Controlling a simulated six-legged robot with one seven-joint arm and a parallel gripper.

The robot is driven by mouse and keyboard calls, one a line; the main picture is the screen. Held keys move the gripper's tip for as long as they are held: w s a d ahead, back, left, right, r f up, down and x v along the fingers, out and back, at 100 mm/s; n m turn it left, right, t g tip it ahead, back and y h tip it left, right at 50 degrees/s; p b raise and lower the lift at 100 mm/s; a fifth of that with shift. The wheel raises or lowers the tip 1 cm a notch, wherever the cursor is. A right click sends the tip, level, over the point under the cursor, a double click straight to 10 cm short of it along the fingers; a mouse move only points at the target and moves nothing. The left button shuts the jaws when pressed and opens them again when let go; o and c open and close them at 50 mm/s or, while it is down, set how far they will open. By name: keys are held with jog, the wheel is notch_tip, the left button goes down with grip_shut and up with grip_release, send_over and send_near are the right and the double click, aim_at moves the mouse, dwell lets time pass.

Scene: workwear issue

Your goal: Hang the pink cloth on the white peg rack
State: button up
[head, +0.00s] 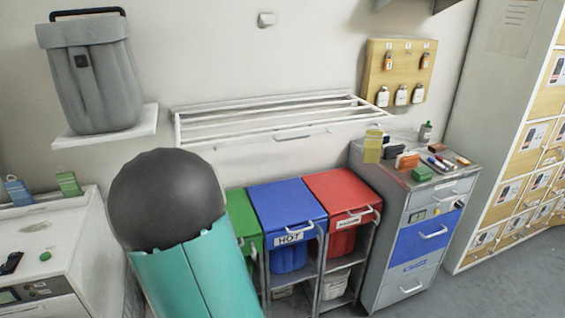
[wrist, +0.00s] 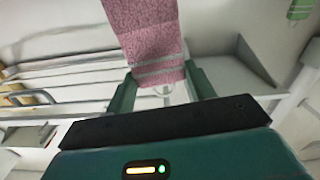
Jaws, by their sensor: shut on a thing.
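My gripper (wrist: 160,74) shows in the wrist view, its two green fingers on either side of the pink cloth (wrist: 143,30). It is shut on the cloth, near the end with pale grey stripes. The rest of the cloth runs out of the top of the picture. The white rack (head: 240,133) is fixed to the wall in the middle of the head view and has several long bars. Its white bars (wrist: 70,68) also show in the wrist view, left of the cloth. I cannot make out separate pegs. The cloth and gripper do not show in the head view.
Below the rack stand green, blue (head: 285,203) and red (head: 340,192) lidded bins. A drawer cabinet (head: 395,245) with small items is to the right. A wall shelf (head: 105,132) with a grey bag (head: 93,85) is left of the rack. My arm covers part of the lower left.

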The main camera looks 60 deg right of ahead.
jog(key=s+d+r+m+g+h, duration=0.25)
jog(key=s+d+r, duration=0.2)
jog(key=s, duration=0.35)
jog(key=s+d+r+m+g+h, duration=0.1)
jog(key=s+d+r+g, duration=0.3)
jog(key=s, duration=0.5)
jog(key=s+d+r+m+g+h, duration=0.1)
jog(key=s+d+r+m+g, duration=0.1)
jog(key=s+d, duration=0.45)
jog(key=w+d+f, duration=0.1)
jog(key=w+d, duration=0.4)
jog(key=shift+w+d, duration=0.2)
jog(key=shift+d, duration=0.1)
jog(key=shift+f+n, duration=0.1)
jog(key=shift+n, duration=0.15)
